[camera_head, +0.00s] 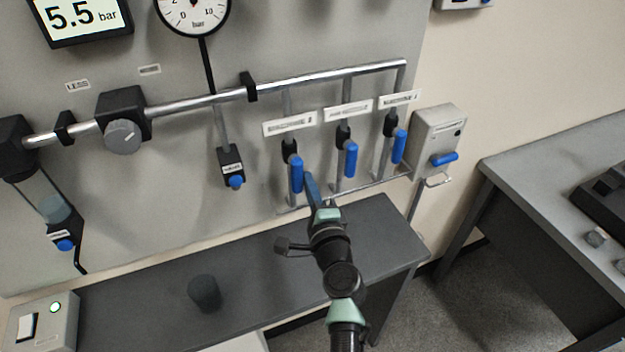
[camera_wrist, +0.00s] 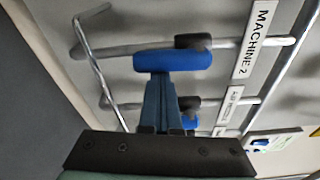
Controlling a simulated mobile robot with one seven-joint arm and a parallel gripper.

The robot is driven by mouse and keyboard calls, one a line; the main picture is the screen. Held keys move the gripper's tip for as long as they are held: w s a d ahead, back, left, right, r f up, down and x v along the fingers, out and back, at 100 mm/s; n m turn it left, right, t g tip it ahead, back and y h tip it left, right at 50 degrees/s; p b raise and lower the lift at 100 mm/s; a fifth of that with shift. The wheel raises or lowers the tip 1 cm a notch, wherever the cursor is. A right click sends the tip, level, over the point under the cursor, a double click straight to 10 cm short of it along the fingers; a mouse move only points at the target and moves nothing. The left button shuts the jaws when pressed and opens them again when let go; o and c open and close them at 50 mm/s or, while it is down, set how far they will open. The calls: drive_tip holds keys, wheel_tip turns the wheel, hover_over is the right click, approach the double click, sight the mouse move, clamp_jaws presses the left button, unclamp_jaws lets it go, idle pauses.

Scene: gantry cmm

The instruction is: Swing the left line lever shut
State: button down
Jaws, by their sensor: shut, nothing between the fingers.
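The left line lever (camera_head: 296,173) is a blue handle on a black valve, on the leftmost of three vertical pipes. It hangs down, roughly in line with its pipe. In the wrist view this lever (camera_wrist: 172,61) lies along its pipe beside a label reading MACHINE 2. My gripper (camera_head: 308,177) is just right of the lever, its blue fingers together and empty. In the wrist view the fingertips (camera_wrist: 160,78) reach the lever's side. I cannot tell whether they touch it.
The middle lever (camera_head: 351,159) and right lever (camera_head: 398,147) hang close by on the right. A grey box with a blue handle (camera_head: 445,159) is farther right. A dark bench (camera_head: 250,265) lies below, with a black cylinder (camera_head: 205,293) on it. A steel pipe (camera_head: 320,76) runs above.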

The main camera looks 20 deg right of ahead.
drive_tip(key=shift+a, duration=0.2)
drive_tip(key=a+m+p, duration=0.1)
drive_tip(key=m+p, duration=0.1)
drive_tip(key=a+m+p, duration=0.1)
drive_tip(key=m, duration=0.1)
drive_tip(key=shift+g+p, duration=0.35)
drive_tip(key=shift+g, duration=0.05)
drive_tip(key=a+m+p, duration=0.1)
drive_tip(key=m+p, duration=0.1)
drive_tip(key=m, duration=0.1)
drive_tip(key=a+r+m+y+p, duration=0.1)
drive_tip(key=m+p, duration=0.2)
drive_tip(key=a+r+m+y+p, duration=0.1)
drive_tip(key=m+p, duration=0.1)
drive_tip(key=m, duration=0.1)
drive_tip(key=shift+a+r+g, duration=0.1)
drive_tip(key=shift+a+g, duration=0.15)
drive_tip(key=shift+g, duration=0.05)
drive_tip(key=shift+p, duration=0.3)
